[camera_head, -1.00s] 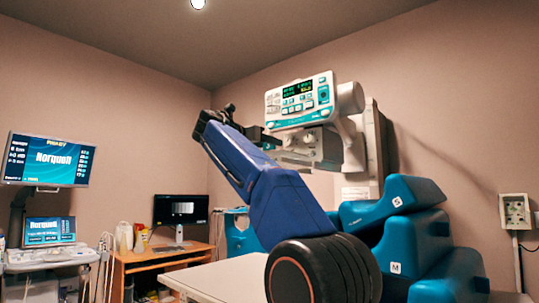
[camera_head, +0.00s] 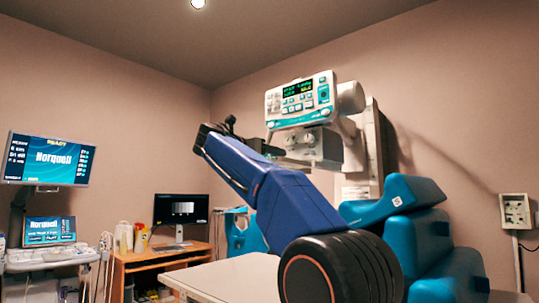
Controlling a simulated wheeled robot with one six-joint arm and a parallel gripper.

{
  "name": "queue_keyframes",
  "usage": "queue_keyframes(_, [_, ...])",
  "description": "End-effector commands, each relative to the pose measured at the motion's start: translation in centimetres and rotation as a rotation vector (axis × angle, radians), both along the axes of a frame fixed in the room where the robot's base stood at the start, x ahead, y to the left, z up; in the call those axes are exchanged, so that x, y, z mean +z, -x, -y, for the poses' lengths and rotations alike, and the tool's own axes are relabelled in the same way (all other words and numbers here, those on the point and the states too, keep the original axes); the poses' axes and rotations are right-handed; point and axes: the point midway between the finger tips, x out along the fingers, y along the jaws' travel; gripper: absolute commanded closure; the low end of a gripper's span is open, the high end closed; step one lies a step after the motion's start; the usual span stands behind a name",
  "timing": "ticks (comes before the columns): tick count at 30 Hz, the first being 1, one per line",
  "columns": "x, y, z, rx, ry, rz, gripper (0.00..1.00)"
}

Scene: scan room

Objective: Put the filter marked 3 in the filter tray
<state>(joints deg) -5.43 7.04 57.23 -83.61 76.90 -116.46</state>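The x-ray head, with its teal-and-white control panel (camera_head: 300,100) and lit display, hangs at centre right. Below the panel is a pale housing with round knobs (camera_head: 308,139). My blue arm reaches up across the middle from the lower right. Its dark far end, with my gripper (camera_head: 268,146), is just left of the knobbed housing and largely hidden behind my arm. I cannot tell whether it touches the housing, is open or shut, or holds anything. I cannot make out a filter marked 3 or a filter tray.
A pale table top (camera_head: 230,280) lies below my arm. Stacked blue cushions (camera_head: 400,205) stand to the right. A wall box (camera_head: 515,211) is at far right.

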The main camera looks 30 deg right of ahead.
Motion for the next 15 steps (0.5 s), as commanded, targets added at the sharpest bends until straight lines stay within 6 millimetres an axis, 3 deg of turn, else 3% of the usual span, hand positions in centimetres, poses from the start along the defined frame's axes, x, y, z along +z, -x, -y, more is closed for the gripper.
queue_keyframes(8, [0.2,0.1,-0.5,0.002,0.000,0.000,0.43])
queue_keyframes(15, [0.2,1.4,-3.8,0.004,0.000,0.001,0.43])
